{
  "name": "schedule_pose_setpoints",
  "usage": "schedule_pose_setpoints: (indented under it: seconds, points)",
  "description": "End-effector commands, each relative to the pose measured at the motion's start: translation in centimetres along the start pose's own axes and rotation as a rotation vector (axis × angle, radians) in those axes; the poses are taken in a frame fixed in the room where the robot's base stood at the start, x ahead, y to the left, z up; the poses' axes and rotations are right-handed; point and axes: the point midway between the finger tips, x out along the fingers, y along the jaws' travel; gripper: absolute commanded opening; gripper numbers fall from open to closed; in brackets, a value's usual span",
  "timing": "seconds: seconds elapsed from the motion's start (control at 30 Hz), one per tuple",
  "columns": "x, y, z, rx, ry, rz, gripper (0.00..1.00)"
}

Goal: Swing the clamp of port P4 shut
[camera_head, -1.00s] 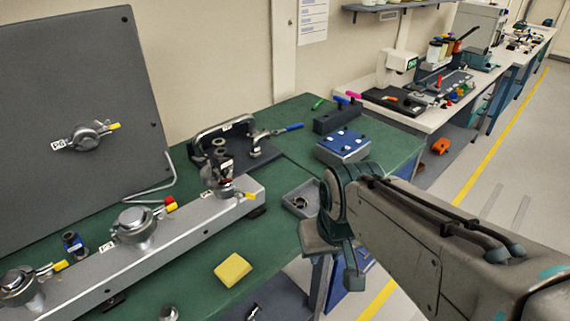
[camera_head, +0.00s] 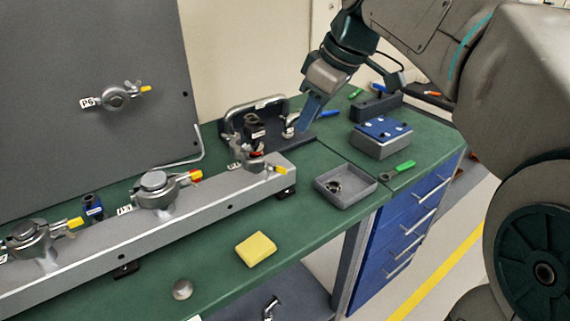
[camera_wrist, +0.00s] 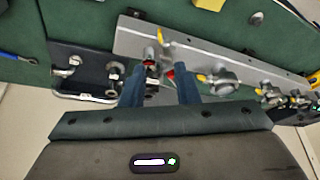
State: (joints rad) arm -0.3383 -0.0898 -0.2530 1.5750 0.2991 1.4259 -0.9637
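A grey metal rail (camera_head: 110,246) on the green bench carries several ports with clamps. The clamp at its right end (camera_head: 255,162) has a yellow-tipped lever (camera_head: 280,169) sticking out to the right; a dark fitting (camera_head: 255,128) stands on it. Its label is too small to read, so I take it as P4 by position. My gripper (camera_head: 312,112) hangs behind and to the right of this port, pointing down, apart from it. In the wrist view my gripper (camera_wrist: 160,88) has its two blue fingers apart, nothing held; the end port's yellow lever (camera_wrist: 161,36) shows beyond them.
The middle port (camera_head: 157,190) has red and yellow tips. An upright grey panel (camera_head: 90,60) bears port P6 (camera_head: 118,97). A black stand (camera_head: 275,125) with a blue-handled tool is near my gripper. A grey tray (camera_head: 345,187), blue-topped block (camera_head: 381,135) and yellow sponge (camera_head: 256,249) lie on the bench.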

Motion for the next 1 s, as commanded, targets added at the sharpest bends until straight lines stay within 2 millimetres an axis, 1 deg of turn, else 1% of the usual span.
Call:
schedule_pose_setpoints:
  seconds: [0.17,0.4,0.6,0.7,0.8,1.0]
  points:
    - [2.7,-0.1,0.1,-0.002,-0.002,-0.003,0.28]
    - [8.0,-0.1,0.1,0.0,-0.004,-0.003,0.28]
    - [11.4,-0.1,0.1,0.0,-0.003,-0.001,0.28]
    - [12.5,0.0,0.0,0.0,-0.002,-0.001,0.28]
    - [13.1,0.0,0.0,0.001,-0.001,0.0,0.28]
    - [13.4,0.0,0.0,0.001,0.0,0.001,0.28]
